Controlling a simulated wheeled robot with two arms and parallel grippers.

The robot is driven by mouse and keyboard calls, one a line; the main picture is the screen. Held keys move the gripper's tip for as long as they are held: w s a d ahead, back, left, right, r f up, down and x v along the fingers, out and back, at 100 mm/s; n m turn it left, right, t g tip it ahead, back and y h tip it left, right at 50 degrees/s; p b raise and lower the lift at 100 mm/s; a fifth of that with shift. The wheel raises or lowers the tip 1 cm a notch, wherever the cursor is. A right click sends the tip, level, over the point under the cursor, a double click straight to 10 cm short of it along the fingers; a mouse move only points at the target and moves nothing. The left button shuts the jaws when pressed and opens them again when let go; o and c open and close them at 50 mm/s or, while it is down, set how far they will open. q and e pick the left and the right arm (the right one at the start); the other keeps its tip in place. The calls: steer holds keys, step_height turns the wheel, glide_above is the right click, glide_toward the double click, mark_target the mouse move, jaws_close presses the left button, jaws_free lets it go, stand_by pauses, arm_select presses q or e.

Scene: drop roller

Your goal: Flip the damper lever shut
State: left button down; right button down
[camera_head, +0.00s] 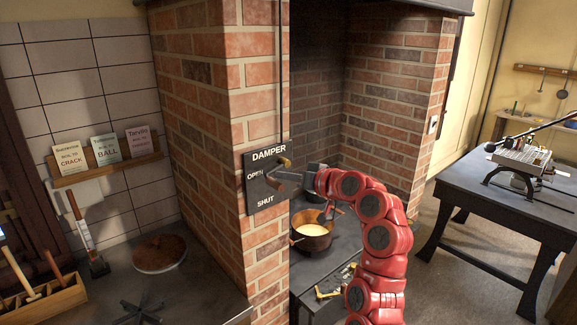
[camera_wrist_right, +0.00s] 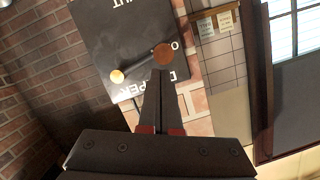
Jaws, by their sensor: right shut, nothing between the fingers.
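The black damper plate (camera_head: 262,200) is fixed to the front face of the brick pillar, with OPEN marked above SHUT. It fills the upper middle of the right wrist view (camera_wrist_right: 105,35), turned upside down. The lever (camera_wrist_right: 140,66) runs across the plate between a shiny brass end (camera_wrist_right: 117,76) and a round brown knob (camera_wrist_right: 162,54). In the head view it sits near the OPEN mark, partly hidden by my gripper. My right gripper (camera_head: 275,180) is shut and empty, its fingertips (camera_wrist_right: 161,75) right by the brown knob; contact cannot be told. My left gripper is out of view.
A stove with a pot (camera_head: 313,238) stands right of the pillar, below my right arm. A counter with a round wooden lid (camera_head: 160,253) and a tool box (camera_head: 45,303) lies at left. A dark table (camera_head: 510,205) stands at far right.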

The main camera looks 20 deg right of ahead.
steer(key=shift+f, duration=0.15)
steer(key=w+d+f+n+t+h+b, duration=0.1)
steer(key=d+f+n+h+b, duration=0.3)
steer(key=b, duration=2.4)
step_height(320, 180, down, 4)
steer(key=n+t, duration=0.1)
steer(key=n, duration=0.7)
steer(key=shift+w, duration=0.25)
steer(key=shift+d+f, duration=0.1)
steer(key=shift+d, duration=0.15)
steer(key=shift+a, duration=0.1)
